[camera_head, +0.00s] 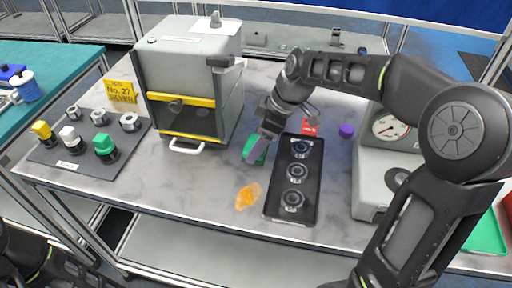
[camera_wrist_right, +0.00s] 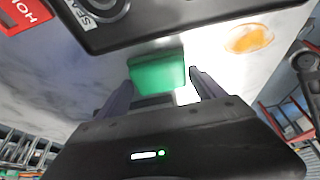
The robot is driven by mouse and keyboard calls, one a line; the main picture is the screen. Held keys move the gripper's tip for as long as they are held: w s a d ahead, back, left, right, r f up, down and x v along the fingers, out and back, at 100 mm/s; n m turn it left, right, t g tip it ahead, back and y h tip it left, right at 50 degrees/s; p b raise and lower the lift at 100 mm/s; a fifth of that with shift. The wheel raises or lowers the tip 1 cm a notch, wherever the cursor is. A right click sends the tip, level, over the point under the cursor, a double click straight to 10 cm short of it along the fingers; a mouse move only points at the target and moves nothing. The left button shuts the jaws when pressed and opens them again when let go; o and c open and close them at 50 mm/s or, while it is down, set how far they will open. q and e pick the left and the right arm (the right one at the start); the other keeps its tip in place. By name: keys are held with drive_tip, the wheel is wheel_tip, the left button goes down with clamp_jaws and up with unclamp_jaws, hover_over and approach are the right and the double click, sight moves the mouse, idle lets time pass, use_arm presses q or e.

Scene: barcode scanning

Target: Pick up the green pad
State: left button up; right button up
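The green pad (camera_head: 255,152) lies on the grey marbled table, left of the black tray, partly hidden behind my right gripper (camera_head: 262,142) in the head view. In the right wrist view the green pad (camera_wrist_right: 158,72) shows at and just beyond the fingertips, roughly between them. My right gripper (camera_wrist_right: 162,80) has its two fingers spread apart, with a small gap showing beside the pad on the right. Whether a finger touches the pad is not clear. Only dark links of my left arm show at the bottom left of the head view; its gripper is out of frame.
The black tray (camera_head: 279,196) holds three metal parts. An orange patch (camera_head: 248,196), a red item (camera_head: 309,126) and a purple item (camera_head: 346,131) are nearby. A grey box with yellow trim (camera_head: 187,85) stands left, a dial machine (camera_head: 371,172) right. The front middle is clear.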

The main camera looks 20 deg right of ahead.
drive_tip(key=c, duration=1)
drive_tip(key=shift+r, duration=0.1)
wheel_tip(320, 180, up, 10)
drive_tip(key=shift+f, duration=0.1)
idle(0.4)
